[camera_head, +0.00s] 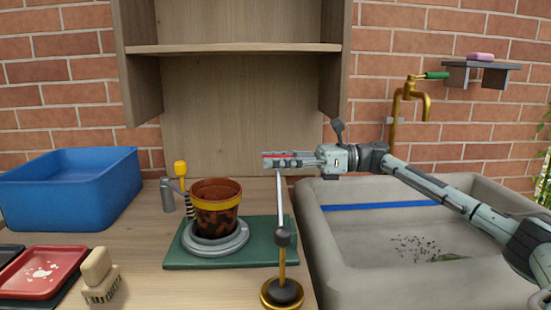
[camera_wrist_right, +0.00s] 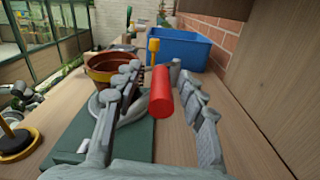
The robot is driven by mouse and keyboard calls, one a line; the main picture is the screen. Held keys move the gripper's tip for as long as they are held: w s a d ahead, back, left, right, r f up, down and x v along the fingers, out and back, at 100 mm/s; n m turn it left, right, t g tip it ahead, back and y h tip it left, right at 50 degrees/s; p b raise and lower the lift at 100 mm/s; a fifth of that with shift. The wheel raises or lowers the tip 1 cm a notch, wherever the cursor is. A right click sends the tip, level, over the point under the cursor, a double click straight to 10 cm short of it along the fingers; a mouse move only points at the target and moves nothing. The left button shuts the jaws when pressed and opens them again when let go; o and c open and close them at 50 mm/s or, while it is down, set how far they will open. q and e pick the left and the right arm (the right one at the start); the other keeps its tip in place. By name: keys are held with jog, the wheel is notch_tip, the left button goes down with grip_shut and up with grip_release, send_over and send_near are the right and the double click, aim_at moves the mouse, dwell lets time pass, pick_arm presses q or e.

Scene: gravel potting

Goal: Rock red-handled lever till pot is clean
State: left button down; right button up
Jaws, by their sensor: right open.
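The terracotta pot (camera_head: 215,205) has dark patches and a yellow band, and stands upright on a grey round stand (camera_head: 215,244) on a green base plate (camera_head: 265,242). It also shows in the wrist view (camera_wrist_right: 100,75). In the head view the right gripper (camera_head: 285,160) is at the rod's top, mostly hiding the handle.
A yellow-topped piece (camera_head: 180,169) stands just left of the pot. A blue bin (camera_head: 70,190), red tray (camera_head: 42,272) and brush (camera_head: 98,275) are at left. A grey sink (camera_head: 370,245) with dark specks and a brass tap (camera_head: 410,95) are at right.

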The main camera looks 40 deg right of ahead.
jog(key=shift+c, duration=0.4)
grip_shut()
